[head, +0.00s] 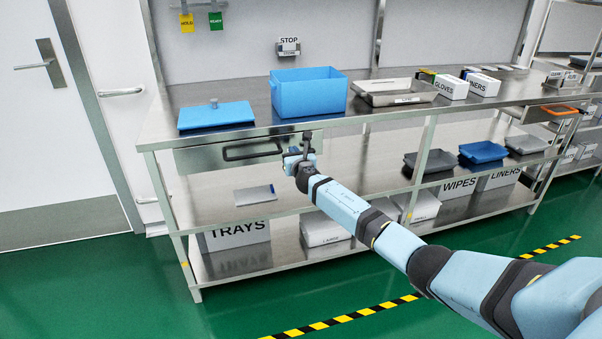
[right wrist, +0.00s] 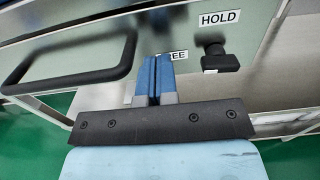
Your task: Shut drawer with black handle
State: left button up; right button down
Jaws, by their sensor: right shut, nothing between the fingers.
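The steel drawer (head: 195,160) sits under the left part of the bench top. Its black bar handle (head: 253,150) is on the front, and the handle also shows at the left of the right wrist view (right wrist: 70,68). I cannot tell how far the drawer stands out. My right gripper (head: 293,156) is at the right part of the drawer front, right of the handle. Its blue fingers (right wrist: 154,72) are shut and empty, pointing at the front and partly covering a FREE label (right wrist: 176,55). Contact is unclear. My left gripper is not in view.
A black knob (right wrist: 214,56) is below a HOLD label (right wrist: 219,19), right of my fingers. A blue lid (head: 217,116) and blue bin (head: 308,95) stand on the bench. Another drawer with an orange handle (head: 560,109) is at the far right. Boxes fill the lower shelf.

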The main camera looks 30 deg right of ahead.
pick_arm(q)
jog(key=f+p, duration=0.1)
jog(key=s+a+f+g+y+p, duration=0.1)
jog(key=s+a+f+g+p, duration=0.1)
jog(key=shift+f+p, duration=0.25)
jog(key=shift+p, duration=0.1)
pick_arm(e)
jog(key=v, duration=1)
jog(key=shift+s+f, duration=0.15)
jog(key=shift+s, duration=0.15)
